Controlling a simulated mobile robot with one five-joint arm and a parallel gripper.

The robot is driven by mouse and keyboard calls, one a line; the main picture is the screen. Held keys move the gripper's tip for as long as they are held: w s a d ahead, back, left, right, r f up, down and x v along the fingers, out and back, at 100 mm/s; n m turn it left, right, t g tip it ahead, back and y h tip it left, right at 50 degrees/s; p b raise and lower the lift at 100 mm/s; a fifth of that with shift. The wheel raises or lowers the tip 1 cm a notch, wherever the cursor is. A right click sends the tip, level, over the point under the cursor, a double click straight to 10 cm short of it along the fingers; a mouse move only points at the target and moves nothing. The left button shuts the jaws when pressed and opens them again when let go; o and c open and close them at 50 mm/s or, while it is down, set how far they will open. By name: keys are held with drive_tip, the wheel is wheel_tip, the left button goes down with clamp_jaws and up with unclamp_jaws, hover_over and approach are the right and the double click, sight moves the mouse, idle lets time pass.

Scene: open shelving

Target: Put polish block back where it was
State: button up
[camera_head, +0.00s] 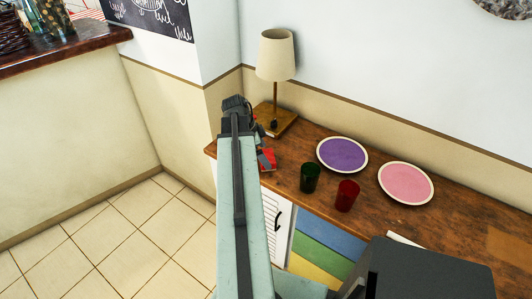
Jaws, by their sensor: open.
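A small red block (269,156) lies at the left end of the wooden shelf top, in front of the lamp. It may be the polish block, but it is too small and too covered to tell. My arm reaches up the middle of the view, and my gripper (264,148) is at the red block, partly hidden behind the arm. My gripper is open. I cannot tell whether its fingers touch the block or are around it.
A lamp (276,55) stands behind my gripper. A green cup (310,178), a red cup (347,196), a purple plate (342,154) and a pink plate (406,183) are to the right on the wooden top (450,225). The tiled floor (110,235) at left is clear.

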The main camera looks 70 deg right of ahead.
drive_tip(key=p+v, duration=0.7)
drive_tip(key=v, duration=0.2)
drive_tip(key=shift+r, duration=0.25)
drive_tip(key=shift+a, duration=0.1)
drive_tip(key=w+a+f+n+t, duration=0.1)
drive_tip(key=w+a+n+t, duration=0.2)
drive_tip(key=w+a+n, duration=1.95)
drive_tip(key=a, duration=0.8)
drive_tip(key=w+a+n+y, duration=0.1)
drive_tip(key=w+a+n, duration=0.2)
drive_tip(key=a, duration=0.9)
drive_tip(key=w+a+n+t+y, duration=0.1)
drive_tip(key=w+a+n, duration=0.3)
drive_tip(key=a, duration=0.8)
drive_tip(key=shift+w+a+f+n, duration=0.35)
drive_tip(key=shift+w+f, duration=0.1)
drive_tip(key=shift+w, duration=0.2)
